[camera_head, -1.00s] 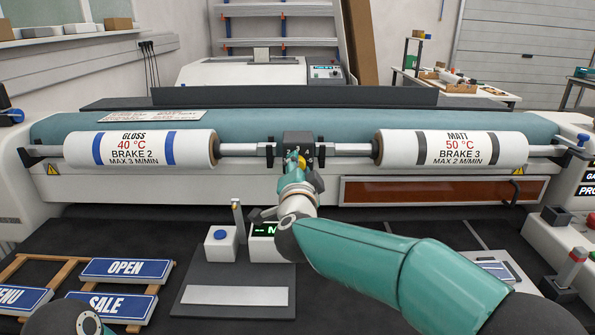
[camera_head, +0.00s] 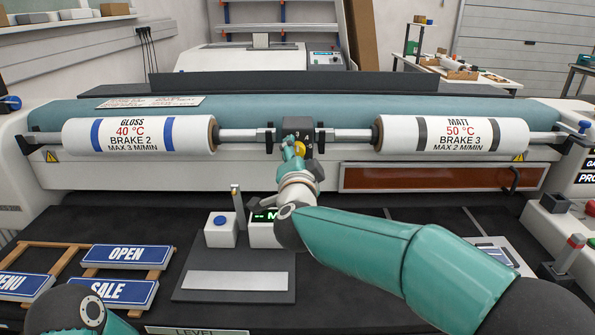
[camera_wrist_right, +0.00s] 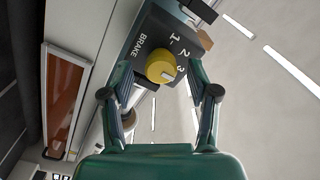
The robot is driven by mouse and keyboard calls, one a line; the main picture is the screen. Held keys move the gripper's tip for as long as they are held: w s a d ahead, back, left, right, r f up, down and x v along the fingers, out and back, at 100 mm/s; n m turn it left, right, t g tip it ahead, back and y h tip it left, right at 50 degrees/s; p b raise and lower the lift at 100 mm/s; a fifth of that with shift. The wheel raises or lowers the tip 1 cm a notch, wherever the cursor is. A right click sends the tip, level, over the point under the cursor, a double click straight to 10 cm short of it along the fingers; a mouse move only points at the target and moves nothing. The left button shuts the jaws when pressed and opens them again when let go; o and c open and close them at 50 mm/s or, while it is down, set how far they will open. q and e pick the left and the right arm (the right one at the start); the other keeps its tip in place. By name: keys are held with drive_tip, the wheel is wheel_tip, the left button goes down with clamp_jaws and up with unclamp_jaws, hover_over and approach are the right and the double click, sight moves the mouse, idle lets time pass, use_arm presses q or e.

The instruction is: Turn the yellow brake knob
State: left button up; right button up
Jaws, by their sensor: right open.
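The yellow brake knob (camera_wrist_right: 161,66) sits on a dark block (camera_wrist_right: 146,42) marked BRAKE with the numbers 1, 2 and 3. Its light pointer line lies on the side toward the 3. In the head view the knob (camera_head: 301,148) shows partly behind my right gripper (camera_head: 291,149), on the block (camera_head: 298,124) between the two rolls. In the wrist view the right gripper's (camera_wrist_right: 160,70) fingers are open, one on each side of the knob, with gaps visible. My left gripper is out of view; only part of that arm shows at bottom left.
The GLOSS roll (camera_head: 140,135), labelled BRAKE 2, is left of the block, and the MATT roll (camera_head: 455,135), labelled BRAKE 3, is right. A small green display (camera_head: 264,216) and a blue-button box (camera_head: 220,230) stand below. Signs lie at lower left, including OPEN (camera_head: 126,254).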

drive_tip(key=s, duration=1.1)
drive_tip(key=shift+s, duration=0.15)
